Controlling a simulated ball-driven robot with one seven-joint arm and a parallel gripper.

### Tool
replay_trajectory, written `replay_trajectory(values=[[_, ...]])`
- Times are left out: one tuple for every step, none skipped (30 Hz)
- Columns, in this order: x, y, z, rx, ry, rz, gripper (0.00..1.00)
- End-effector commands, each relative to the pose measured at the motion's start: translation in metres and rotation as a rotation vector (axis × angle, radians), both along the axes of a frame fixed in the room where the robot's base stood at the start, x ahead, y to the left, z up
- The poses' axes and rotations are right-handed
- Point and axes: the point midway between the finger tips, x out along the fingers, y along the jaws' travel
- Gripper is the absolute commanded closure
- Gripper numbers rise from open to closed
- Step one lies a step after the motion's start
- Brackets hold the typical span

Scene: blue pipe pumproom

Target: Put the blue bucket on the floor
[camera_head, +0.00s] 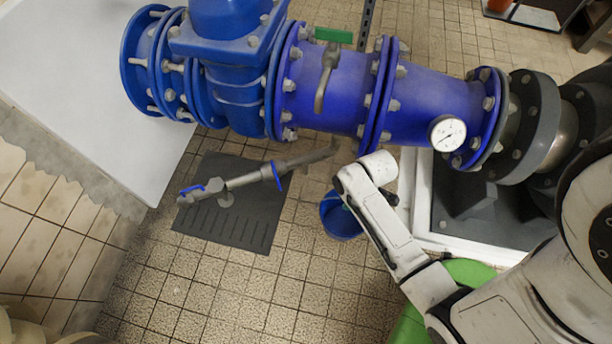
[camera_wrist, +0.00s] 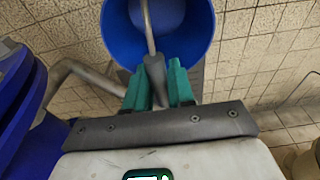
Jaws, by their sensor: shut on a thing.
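The blue bucket (camera_head: 338,220) shows in the head view below the big blue pipe, partly hidden behind my arm. In the wrist view I look into the open bucket (camera_wrist: 120,38), with its grey handle running from inside the rim to my gripper (camera_wrist: 158,88). The green fingers are closed on the handle. The bucket hangs in front of the fingers, and tiles show around it. I cannot tell how high its base is above the floor. My gripper is hidden in the head view.
A large blue flanged pipe (camera_head: 330,92) with a gauge (camera_head: 447,133) crosses above. A thin pipe with blue-handled valve (camera_head: 240,182) stands left of the bucket over a dark floor mat (camera_head: 235,232). A white-edged plinth (camera_head: 440,240) is to the right. Tiled floor (camera_head: 290,285) in front is clear.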

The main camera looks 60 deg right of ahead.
Motion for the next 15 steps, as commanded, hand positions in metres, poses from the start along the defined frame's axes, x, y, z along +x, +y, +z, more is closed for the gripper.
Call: replay_trajectory(values=[[-0.001, -0.002, -0.004, -0.001, -0.001, 0.003, 1.00], [0.000, -0.002, -0.005, -0.001, -0.002, 0.005, 1.00], [0.003, -0.003, -0.007, -0.002, -0.004, 0.007, 1.00], [0.006, -0.004, -0.009, -0.002, -0.004, 0.009, 1.00], [0.011, -0.004, -0.012, -0.002, -0.005, 0.010, 1.00], [0.019, -0.006, -0.015, -0.003, -0.005, 0.009, 1.00], [0.025, -0.007, -0.019, -0.003, -0.005, 0.009, 1.00], [0.032, -0.008, -0.022, -0.003, -0.006, 0.008, 1.00], [0.041, -0.009, -0.026, -0.003, -0.005, 0.009, 1.00], [0.048, -0.010, -0.029, -0.004, -0.007, 0.010, 1.00], [0.055, -0.011, -0.033, -0.003, -0.005, 0.009, 1.00], [0.064, -0.012, -0.036, -0.003, -0.005, 0.008, 1.00], [0.070, -0.013, -0.039, -0.003, -0.005, 0.009, 1.00], [0.077, -0.014, -0.043, -0.003, -0.005, 0.009, 1.00], [0.086, -0.015, -0.047, -0.003, -0.005, 0.009, 1.00]])
